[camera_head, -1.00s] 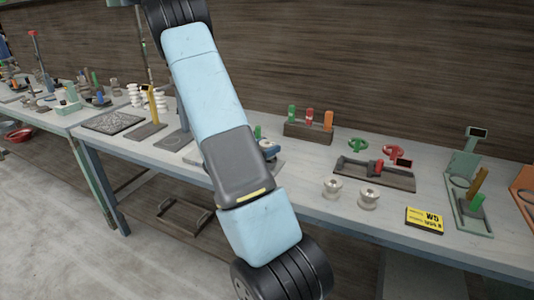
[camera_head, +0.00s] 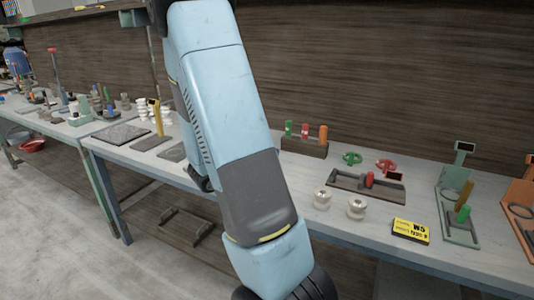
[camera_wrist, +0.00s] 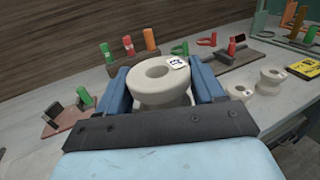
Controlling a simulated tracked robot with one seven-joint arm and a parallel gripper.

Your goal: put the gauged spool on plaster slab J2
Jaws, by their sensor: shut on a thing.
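My gripper (camera_wrist: 161,84) is shut on a white spool (camera_wrist: 155,98) with a round hole and a small marked tag on its upper rim. The blue fingers press on its left and right sides, and the spool is raised in front of the bench. In the head view my arm hides the gripper and the held spool. Several flat grey slabs lie on the left part of the bench, one patterned slab (camera_head: 121,134) and a plainer slab (camera_head: 150,143) with a yellow upright. No J2 mark is readable, so I cannot tell which slab is J2.
Two similar pale spools, a left one (camera_head: 322,198) and a right one (camera_head: 356,208), stand on the bench near a yellow card (camera_head: 411,230). A peg rack (camera_head: 304,147), a dark tray (camera_head: 365,188) and a green stand (camera_head: 458,215) lie around them.

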